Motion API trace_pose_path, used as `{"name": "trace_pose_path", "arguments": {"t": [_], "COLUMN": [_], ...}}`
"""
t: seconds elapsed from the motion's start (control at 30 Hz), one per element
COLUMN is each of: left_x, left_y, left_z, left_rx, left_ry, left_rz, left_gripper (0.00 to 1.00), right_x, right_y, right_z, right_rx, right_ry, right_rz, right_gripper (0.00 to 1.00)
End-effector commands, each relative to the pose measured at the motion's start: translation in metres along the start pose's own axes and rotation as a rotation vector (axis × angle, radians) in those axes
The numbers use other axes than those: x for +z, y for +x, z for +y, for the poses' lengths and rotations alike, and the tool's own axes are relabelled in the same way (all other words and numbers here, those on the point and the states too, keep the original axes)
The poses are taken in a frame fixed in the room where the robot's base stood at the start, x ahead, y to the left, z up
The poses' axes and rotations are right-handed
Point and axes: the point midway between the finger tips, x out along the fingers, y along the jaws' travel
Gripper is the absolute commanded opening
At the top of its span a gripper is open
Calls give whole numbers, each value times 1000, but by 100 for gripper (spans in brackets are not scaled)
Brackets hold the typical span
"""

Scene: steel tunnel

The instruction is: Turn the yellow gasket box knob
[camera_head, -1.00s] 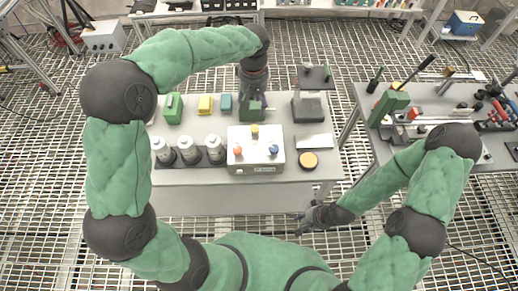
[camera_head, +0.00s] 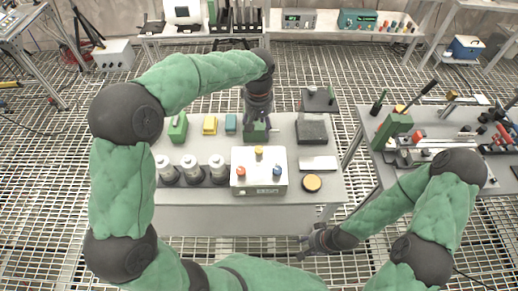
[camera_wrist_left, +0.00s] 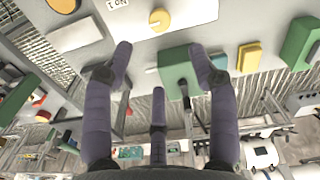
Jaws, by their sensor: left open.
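A white box (camera_head: 258,186) sits on the near table with a red, a blue and a yellow knob on top. The yellow knob (camera_head: 259,151) stands at its back middle; the left wrist view also shows this knob (camera_wrist_left: 159,19). My left gripper (camera_head: 257,123) is over a green block (camera_head: 256,136) just behind the white box. In the left wrist view its fingers are spread and empty (camera_wrist_left: 158,58). The yellow knob lies beyond the fingertips, apart from them. My right gripper (camera_head: 310,244) hangs by the table's front right; its fingers are too small to read.
Left of the gripper stand a teal box (camera_head: 231,122), a yellow box (camera_head: 209,124) and a green box (camera_head: 177,127). Grey-white canisters (camera_head: 191,170) stand left of the white box. A dark-topped device (camera_head: 312,128), a metal plate (camera_head: 318,163) and an orange disc (camera_head: 312,183) are to the right.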

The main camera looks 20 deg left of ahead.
Motion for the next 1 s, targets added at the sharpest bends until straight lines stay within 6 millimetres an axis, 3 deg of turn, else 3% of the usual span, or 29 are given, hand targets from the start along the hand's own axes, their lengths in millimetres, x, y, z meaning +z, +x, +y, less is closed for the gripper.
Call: {"name": "trace_pose_path", "arguments": {"t": [0.23, 0.37, 1.0], "left_x": [0, 0, -1], "left_y": [0, 0, 4], "left_z": [0, 0, 0], "left_rx": [0, -1, -3], "left_ry": [6, 93, 1408], "left_rz": [0, -1, -3], "left_gripper": [58, 58, 58], "right_x": [0, 0, 1], "right_y": [0, -3, -32], "right_z": [0, -1, -11], "right_rx": [0, 0, 0], "right_ry": [0, 0, 0], "right_rz": [0, 0, 0], "right_gripper": [40, 40, 40]}}
